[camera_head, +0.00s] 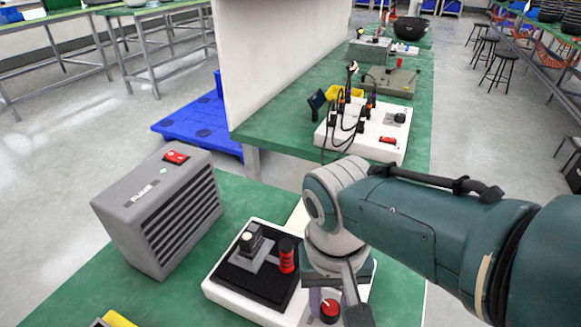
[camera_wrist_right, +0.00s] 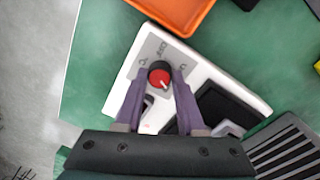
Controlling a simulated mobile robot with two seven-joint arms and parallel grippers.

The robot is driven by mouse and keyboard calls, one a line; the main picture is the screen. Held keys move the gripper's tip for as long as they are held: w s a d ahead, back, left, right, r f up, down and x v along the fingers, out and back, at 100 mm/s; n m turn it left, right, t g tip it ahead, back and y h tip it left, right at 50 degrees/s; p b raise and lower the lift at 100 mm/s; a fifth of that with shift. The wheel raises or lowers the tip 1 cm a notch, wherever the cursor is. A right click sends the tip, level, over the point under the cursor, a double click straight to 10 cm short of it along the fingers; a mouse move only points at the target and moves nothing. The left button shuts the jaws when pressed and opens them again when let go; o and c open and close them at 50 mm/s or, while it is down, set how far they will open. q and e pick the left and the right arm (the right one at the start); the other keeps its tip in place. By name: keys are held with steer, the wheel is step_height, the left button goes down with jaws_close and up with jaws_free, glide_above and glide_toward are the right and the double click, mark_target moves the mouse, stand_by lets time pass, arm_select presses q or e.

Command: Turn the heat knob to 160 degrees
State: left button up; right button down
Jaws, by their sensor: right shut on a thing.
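The heat knob (camera_wrist_right: 159,75) is a round red knob with a black side and a light pointer mark. It sits on a grey label plate on a white board (camera_wrist_right: 228,86). In the head view the red knob (camera_head: 330,311) shows at the bottom, beside my wrist. My right gripper (camera_wrist_right: 158,84) comes down over the board, with its two purple fingers on either side of the knob, shut on it. The pointer mark shows, but the small lettering on the plate is too blurred to read as degrees. My left gripper is in neither view.
A grey heater box (camera_head: 150,207) stands left of the white board on the green table. A black pad on the board carries a grey fixture (camera_head: 251,243) and a red-and-black cylinder (camera_head: 287,254). An orange tray (camera_wrist_right: 172,22) lies beyond the board in the wrist view.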

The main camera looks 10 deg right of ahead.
mark_target(326, 306)
steer(key=shift+m, duration=1.6)
steer(key=c, duration=0.5)
jaws_free()
steer(key=r+p, duration=0.3)
steer(key=r, duration=0.2)
steer(key=r+p, duration=0.4)
steer(key=r, duration=0.1)
steer(key=shift+w+a, duration=0.15)
steer(key=shift+a, duration=0.05)
steer(key=shift+f, duration=0.1)
